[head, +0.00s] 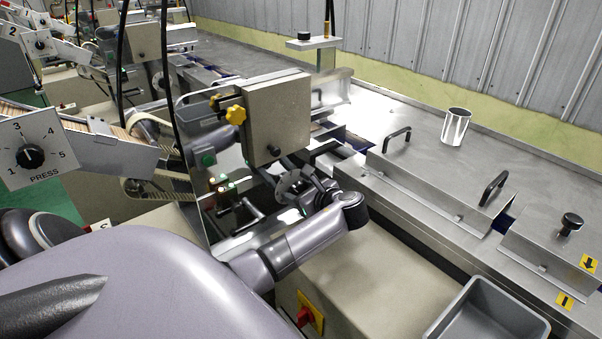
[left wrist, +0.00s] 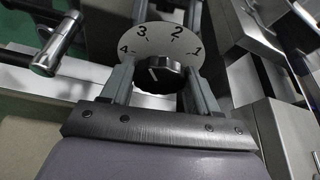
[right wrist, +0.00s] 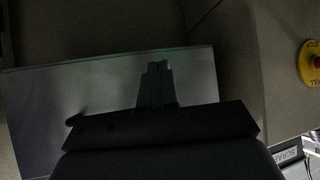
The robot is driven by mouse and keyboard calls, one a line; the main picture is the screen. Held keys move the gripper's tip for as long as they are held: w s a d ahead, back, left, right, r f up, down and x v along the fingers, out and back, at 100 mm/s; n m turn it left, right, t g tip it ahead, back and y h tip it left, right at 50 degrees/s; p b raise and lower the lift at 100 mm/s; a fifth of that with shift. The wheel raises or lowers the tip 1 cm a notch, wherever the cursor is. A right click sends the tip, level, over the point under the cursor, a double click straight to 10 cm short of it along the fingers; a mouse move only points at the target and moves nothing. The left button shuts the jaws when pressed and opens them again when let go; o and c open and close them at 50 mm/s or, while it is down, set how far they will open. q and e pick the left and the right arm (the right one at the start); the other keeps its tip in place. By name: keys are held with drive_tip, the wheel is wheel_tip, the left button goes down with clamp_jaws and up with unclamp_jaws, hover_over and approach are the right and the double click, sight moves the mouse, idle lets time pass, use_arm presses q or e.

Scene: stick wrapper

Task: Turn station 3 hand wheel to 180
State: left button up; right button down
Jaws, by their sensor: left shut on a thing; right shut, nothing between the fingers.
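The fingers run along both sides and partly under the disc, so the contact is hidden. In the head view my left gripper (head: 312,190) is at the machine's front, by the grey disc (head: 289,182), whose numbers are unreadable there. My right gripper (right wrist: 157,68) is shut and empty before a grey panel; the head view does not show it.
A crank handle (left wrist: 55,45) is close left of the dial. A beige box (head: 277,115) with a yellow knob (head: 236,114) stands above the left gripper. A grey bin (head: 490,310), a metal cup (head: 456,127) and guide rails are at right.

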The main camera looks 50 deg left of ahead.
use_arm(q)
drive_tip(key=shift+s+n+t, duration=0.15)
drive_tip(key=shift+n+t, duration=0.55)
drive_tip(key=shift+n, duration=0.3)
drive_tip(key=o, duration=1.1)
drive_tip(key=shift+c, duration=0.2)
drive_tip(key=shift+d, duration=0.1)
drive_tip(key=shift+v, duration=3.55)
